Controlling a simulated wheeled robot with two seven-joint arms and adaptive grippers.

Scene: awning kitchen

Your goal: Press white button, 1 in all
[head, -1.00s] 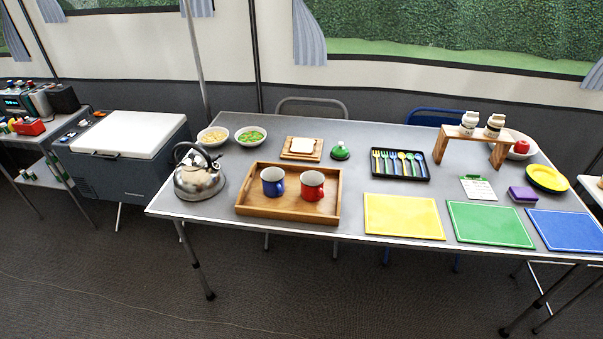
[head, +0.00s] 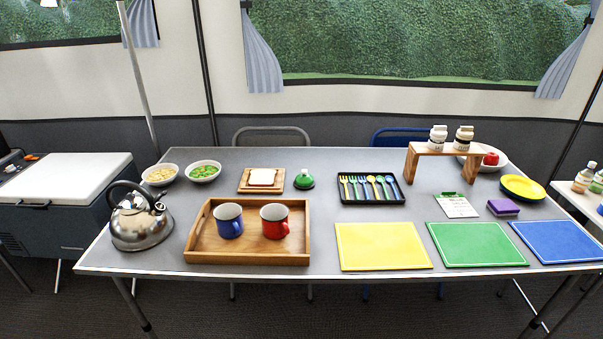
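A small green dome (head: 304,182) with a pale tip on top stands on the grey table (head: 330,172), right of a board with a white slice. It looks like a bell. Whether the pale tip is the white button is too small to tell. No other clear white button shows in the head view. Neither of my grippers is in view.
The table holds a kettle (head: 140,222), a wooden tray (head: 250,258) with two mugs, a black cutlery tray (head: 372,199), three coloured mats and a small wooden stand (head: 438,150). A white-lidded cooler (head: 62,178) stands left of the table.

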